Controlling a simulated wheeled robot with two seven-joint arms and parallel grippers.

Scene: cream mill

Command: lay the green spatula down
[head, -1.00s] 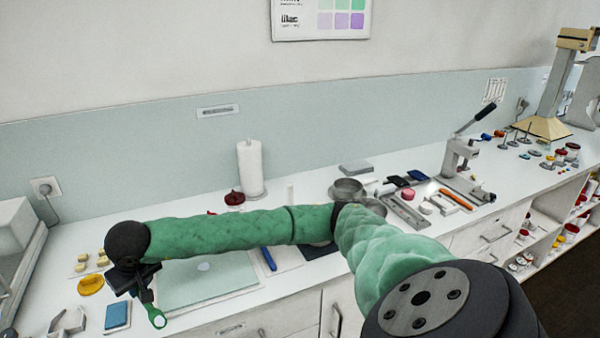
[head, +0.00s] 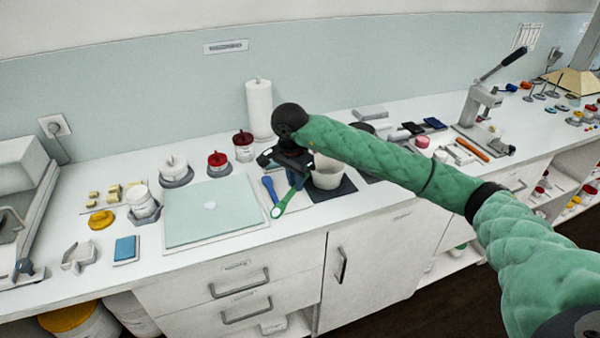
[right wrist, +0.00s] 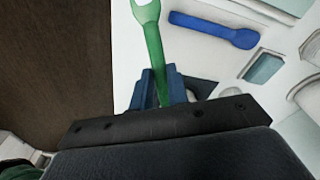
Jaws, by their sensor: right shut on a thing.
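My right gripper (head: 292,172) is shut on the green spatula (head: 283,201). The spatula slants down from the jaws, its rounded end near the front of the counter. In the right wrist view the green spatula (right wrist: 154,48) sticks out between the blue fingers of the gripper (right wrist: 160,90). A blue spatula (head: 269,189) lies on a white mat (head: 258,190) just left of the green one; it also shows in the right wrist view (right wrist: 213,29). I cannot tell whether the green spatula touches the mat. My left gripper is out of view.
A beaker (head: 327,174) on a dark pad stands close to the right of the gripper. A pale green board (head: 205,225) lies to the left. A paper roll (head: 259,110) and a red-lidded jar (head: 243,147) stand behind. The counter's front edge is near.

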